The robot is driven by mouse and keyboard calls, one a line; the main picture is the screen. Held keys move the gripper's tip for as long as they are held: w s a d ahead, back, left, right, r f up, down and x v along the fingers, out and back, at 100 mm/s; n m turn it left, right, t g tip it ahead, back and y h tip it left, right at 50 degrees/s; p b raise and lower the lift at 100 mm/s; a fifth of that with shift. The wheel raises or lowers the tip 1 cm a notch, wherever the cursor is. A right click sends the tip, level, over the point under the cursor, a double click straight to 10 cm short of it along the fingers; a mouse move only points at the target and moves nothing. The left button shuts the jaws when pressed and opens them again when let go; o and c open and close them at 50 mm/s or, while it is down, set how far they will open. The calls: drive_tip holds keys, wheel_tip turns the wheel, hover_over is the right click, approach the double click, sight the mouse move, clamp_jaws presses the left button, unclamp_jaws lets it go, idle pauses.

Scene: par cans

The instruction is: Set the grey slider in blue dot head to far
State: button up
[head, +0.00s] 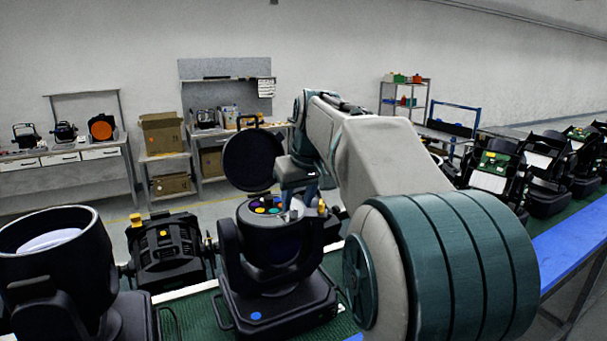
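The blue dot head (270,265) is a black moving-head lamp at the centre of the green bench top, with a blue dot (256,316) on the front of its base. Its round cover (252,160) stands open, and several coloured pieces, yellow, purple, orange and green, show inside the top. My arm reaches in from the right, and my gripper (298,212) points down at the right side of the open top. The fingertips are small and partly merged with the parts there, so I cannot tell whether they are open or touching. I cannot make out the grey slider.
A large black lamp (55,260) stands at the left front, and a black fixture with yellow parts (166,250) sits behind it. More fixtures (495,175) line the bench at the right. A blue bench edge (570,245) runs along the right. Workbenches and boxes (162,133) stand by the back wall.

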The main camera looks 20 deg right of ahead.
drive_tip(key=v, duration=1.2)
drive_tip(key=shift+s, duration=0.1)
drive_tip(key=s+a+f, duration=0.3)
drive_tip(key=s+f, duration=0.3)
drive_tip(key=f, duration=0.3)
drive_tip(key=s+a+f, duration=0.3)
drive_tip(key=s+f, duration=0.4)
drive_tip(key=f, duration=0.2)
drive_tip(key=s+a+f, duration=0.3)
drive_tip(key=s+f, duration=0.4)
drive_tip(key=f, duration=0.3)
drive_tip(key=shift+a+m+g, duration=0.35)
drive_tip(key=shift+m+g, duration=0.05)
drive_tip(key=shift+f, duration=0.1)
idle(0.9)
